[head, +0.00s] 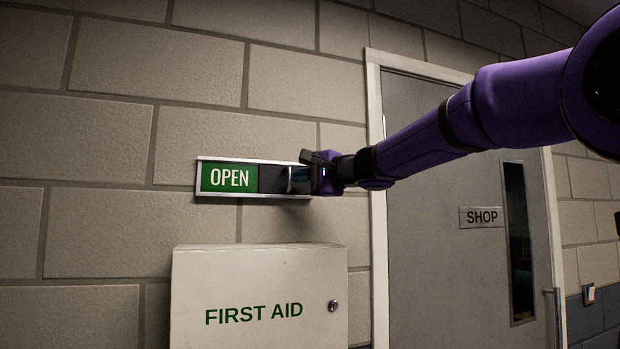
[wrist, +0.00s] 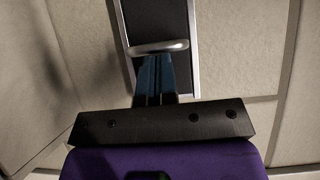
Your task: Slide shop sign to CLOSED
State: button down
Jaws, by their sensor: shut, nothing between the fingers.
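The shop sign (head: 228,178) is a narrow silver-framed strip on the block wall. A green panel reading OPEN shows at its left end, and a dark sliding cover fills the part to the right. The cover has an upright silver handle (head: 290,180), which also shows in the wrist view (wrist: 158,47). My gripper (head: 300,180) is at the right part of the sign, just right of the handle. In the wrist view its blue fingertips (wrist: 154,66) are shut together, empty, and close to the handle; I cannot tell if they touch it. The sign's right end is hidden behind my gripper.
A white FIRST AID box (head: 258,300) juts from the wall just below the sign. A grey door (head: 430,250) with a SHOP plate (head: 481,217) stands to the right in a pale frame. The wall above and left of the sign is clear.

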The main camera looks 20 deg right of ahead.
jog(key=shift+a, duration=0.1)
jog(key=a, duration=1.3)
jog(key=shift+a, duration=0.4)
